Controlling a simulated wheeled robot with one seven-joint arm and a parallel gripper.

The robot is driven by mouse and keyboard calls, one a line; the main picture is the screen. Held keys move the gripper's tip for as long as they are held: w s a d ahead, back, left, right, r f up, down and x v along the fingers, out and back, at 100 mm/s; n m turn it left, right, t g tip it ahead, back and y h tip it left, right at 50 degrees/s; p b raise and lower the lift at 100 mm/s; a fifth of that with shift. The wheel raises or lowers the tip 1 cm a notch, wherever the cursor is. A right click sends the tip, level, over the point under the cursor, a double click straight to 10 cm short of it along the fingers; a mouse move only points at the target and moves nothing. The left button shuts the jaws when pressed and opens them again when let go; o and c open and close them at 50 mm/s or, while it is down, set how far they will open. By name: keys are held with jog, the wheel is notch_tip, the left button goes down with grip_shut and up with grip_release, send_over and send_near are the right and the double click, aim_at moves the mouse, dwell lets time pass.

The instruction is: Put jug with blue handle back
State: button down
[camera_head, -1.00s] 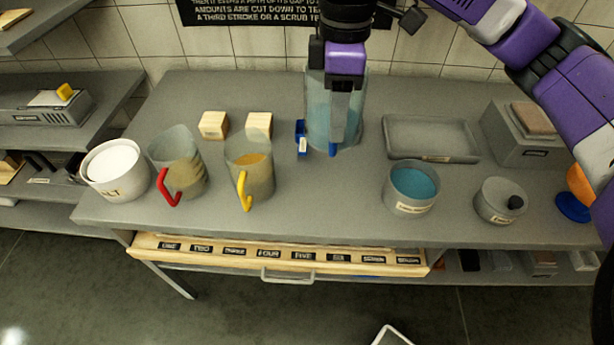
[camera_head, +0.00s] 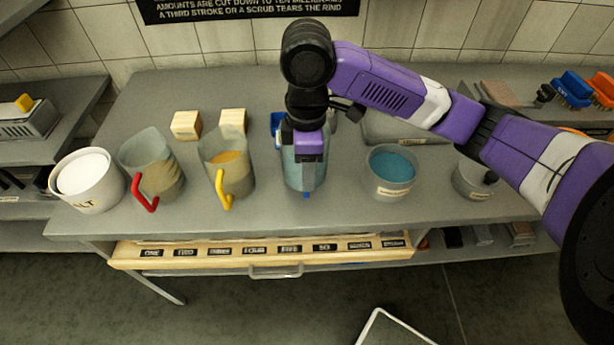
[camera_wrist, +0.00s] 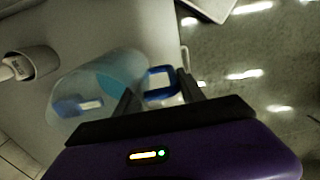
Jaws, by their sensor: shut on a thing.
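The jug with the blue handle (camera_head: 291,172) is a clear, bluish jug near the front of the counter, to the right of the yellow-handled jug. My gripper (camera_head: 306,185) is at its near side, shut on the blue handle, which is mostly hidden in the head view. The wrist view shows the blue handle (camera_wrist: 160,71) between my gripper's fingers (camera_wrist: 158,98), with the clear jug wall (camera_wrist: 125,64) beside it. I cannot tell whether the jug's base touches the counter. The yellow-handled jug (camera_head: 240,180) and red-handled jug (camera_head: 168,178) stand upright to the left.
The grey counter (camera_head: 330,208) has a salt pot (camera_head: 95,197) at left. Two wooden blocks (camera_head: 186,125) (camera_head: 232,122) and a small blue object (camera_head: 277,124) are behind the jugs. A pot of blue contents (camera_head: 390,180) stands close to the right. A labelled wooden strip (camera_head: 215,262) runs below the front edge.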

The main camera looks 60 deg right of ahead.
jog(key=shift+f, duration=1.75)
jog(key=shift+f, duration=0.1)
jog(key=c, duration=0.7)
grip_release()
